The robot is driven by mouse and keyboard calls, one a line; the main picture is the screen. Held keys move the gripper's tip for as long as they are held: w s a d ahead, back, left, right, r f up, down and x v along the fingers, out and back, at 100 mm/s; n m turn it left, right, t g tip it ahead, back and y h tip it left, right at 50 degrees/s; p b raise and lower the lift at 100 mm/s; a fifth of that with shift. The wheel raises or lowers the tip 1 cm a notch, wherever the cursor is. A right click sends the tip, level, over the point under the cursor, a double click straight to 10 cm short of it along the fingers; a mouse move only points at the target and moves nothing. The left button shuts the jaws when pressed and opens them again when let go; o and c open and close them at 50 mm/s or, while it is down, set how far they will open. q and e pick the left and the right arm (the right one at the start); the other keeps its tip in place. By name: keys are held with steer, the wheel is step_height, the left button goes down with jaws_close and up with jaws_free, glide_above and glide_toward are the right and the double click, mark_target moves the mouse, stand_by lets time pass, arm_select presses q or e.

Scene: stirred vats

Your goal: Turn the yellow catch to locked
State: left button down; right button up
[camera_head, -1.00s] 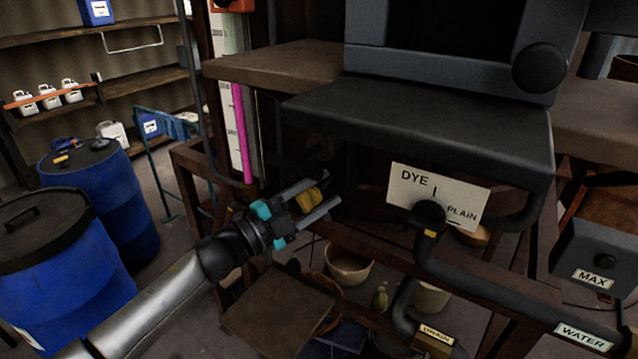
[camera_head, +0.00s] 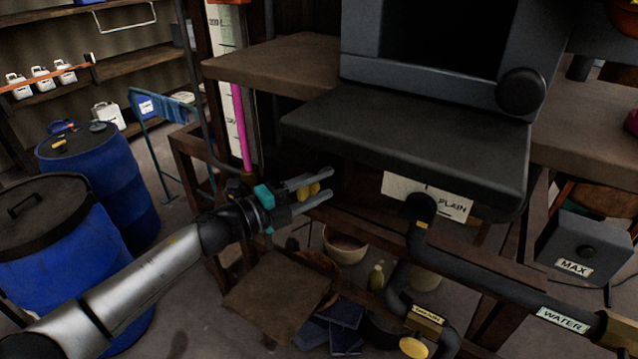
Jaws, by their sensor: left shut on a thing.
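The yellow catch (camera_head: 302,193) is a small piece at the frame below the dark machine. My left gripper (camera_head: 329,185), with grey fingers and teal parts, reaches it from the left. Its fingers lie on either side of the yellow catch and are shut on it. The fingers hide part of the catch, and I cannot read any locked or unlocked mark beside it. My right gripper is out of view.
A dark machine ledge (camera_head: 410,150) overhangs to the right of the gripper. A black pipe (camera_head: 480,283) runs below it. A wooden board (camera_head: 275,300) and a bowl (camera_head: 345,248) are underneath. Blue drums (camera_head: 100,180) stand at left.

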arm_select(q)
steer(key=shift+c, duration=1.4)
jaws_free()
steer(key=b+v, duration=0.3)
steer(key=v, duration=1.2)
steer(key=shift+a, duration=0.2)
